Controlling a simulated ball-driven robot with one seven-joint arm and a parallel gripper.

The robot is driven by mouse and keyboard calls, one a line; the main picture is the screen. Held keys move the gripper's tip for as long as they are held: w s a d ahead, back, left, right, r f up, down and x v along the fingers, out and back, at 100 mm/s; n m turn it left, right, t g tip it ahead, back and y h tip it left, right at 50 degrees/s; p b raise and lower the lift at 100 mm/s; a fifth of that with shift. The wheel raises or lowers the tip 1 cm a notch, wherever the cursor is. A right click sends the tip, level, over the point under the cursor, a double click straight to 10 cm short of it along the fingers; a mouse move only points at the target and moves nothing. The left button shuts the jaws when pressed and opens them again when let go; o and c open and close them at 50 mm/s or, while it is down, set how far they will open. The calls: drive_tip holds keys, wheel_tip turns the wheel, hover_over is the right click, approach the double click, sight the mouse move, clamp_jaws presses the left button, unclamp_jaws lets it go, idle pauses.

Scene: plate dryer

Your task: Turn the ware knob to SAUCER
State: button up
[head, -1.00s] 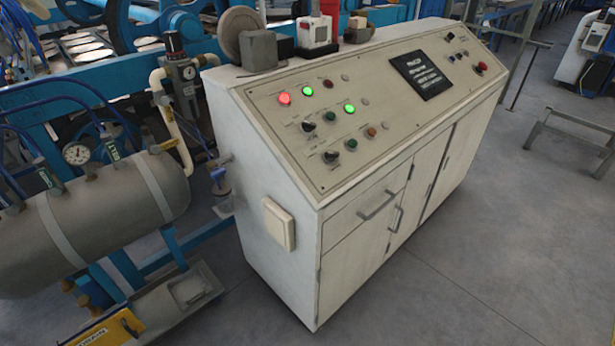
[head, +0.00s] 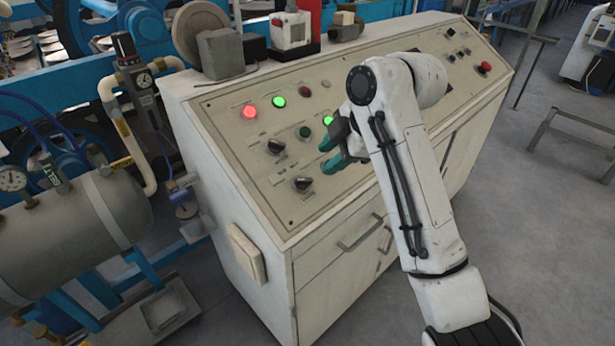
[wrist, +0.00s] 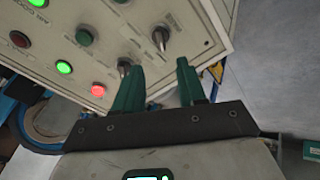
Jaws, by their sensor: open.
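Two black knobs with pale pointers are on the sloped panel: an upper one (head: 275,146) and a lower one (head: 301,183). Their labels are too small to read, so I cannot tell which is the ware knob. My gripper (head: 328,154) is open, with teal fingers, over the panel to the right of both knobs and apart from them. In the wrist view my gripper (wrist: 157,66) is empty; the lower knob (wrist: 160,38) shows beyond the gap between the fingertips, and the upper knob (wrist: 124,66) is partly behind the left fingertip.
Lit red (head: 250,112) and green (head: 279,102) lamps sit above the knobs. A green button (head: 304,132) is close by. My arm hides the panel's middle. A grey box (head: 222,53) and other items stand on the console top.

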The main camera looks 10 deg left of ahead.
sight(305, 180)
drive_tip(key=x, duration=1)
drive_tip(key=shift+a+f, duration=0.2)
drive_tip(key=shift+f, duration=0.05)
clamp_jaws()
